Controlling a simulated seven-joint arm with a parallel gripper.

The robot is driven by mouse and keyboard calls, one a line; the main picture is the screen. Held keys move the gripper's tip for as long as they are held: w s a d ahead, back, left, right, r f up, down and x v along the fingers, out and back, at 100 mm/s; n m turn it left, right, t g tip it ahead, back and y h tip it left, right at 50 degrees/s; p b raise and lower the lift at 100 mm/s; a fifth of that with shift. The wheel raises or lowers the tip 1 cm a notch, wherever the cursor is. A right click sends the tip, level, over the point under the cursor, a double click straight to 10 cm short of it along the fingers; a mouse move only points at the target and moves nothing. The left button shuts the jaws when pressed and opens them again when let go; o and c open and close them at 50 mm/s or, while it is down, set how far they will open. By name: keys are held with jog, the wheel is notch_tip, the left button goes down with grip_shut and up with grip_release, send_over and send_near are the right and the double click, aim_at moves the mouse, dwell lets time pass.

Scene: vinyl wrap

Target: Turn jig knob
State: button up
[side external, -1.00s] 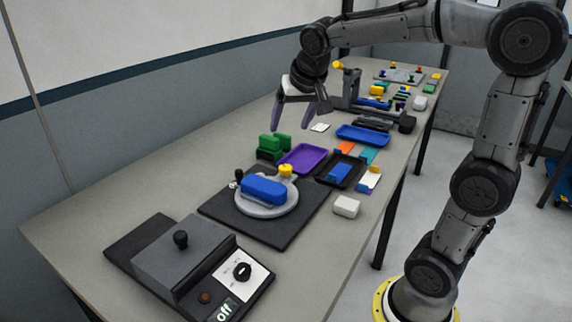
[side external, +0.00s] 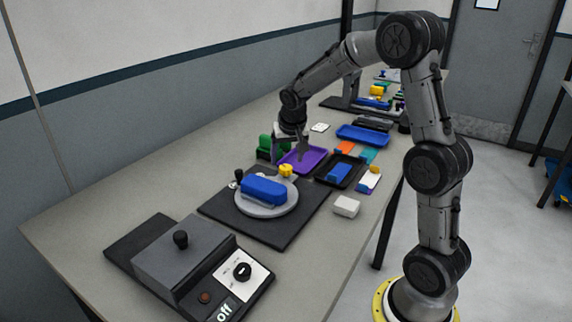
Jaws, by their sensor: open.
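The jig is a round grey plate (side external: 267,209) on a dark base (side external: 296,232), with a blue block (side external: 264,189) lying on it. A yellow knob (side external: 286,170) stands at the back right edge of the round plate. A small black knob (side external: 239,174) stands at its back left. My gripper (side external: 289,155) is open and points down, just behind the yellow knob and near the purple tray. Its fingers look empty. I cannot tell its exact height, or whether it touches anything.
A purple tray (side external: 314,155) and green blocks (side external: 265,148) lie close around my gripper. A black tray (side external: 351,181) and white block (side external: 346,206) are to the right.

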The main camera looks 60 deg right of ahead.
aim_at(286, 167)
jog(key=shift+x, duration=1.85)
grip_shut()
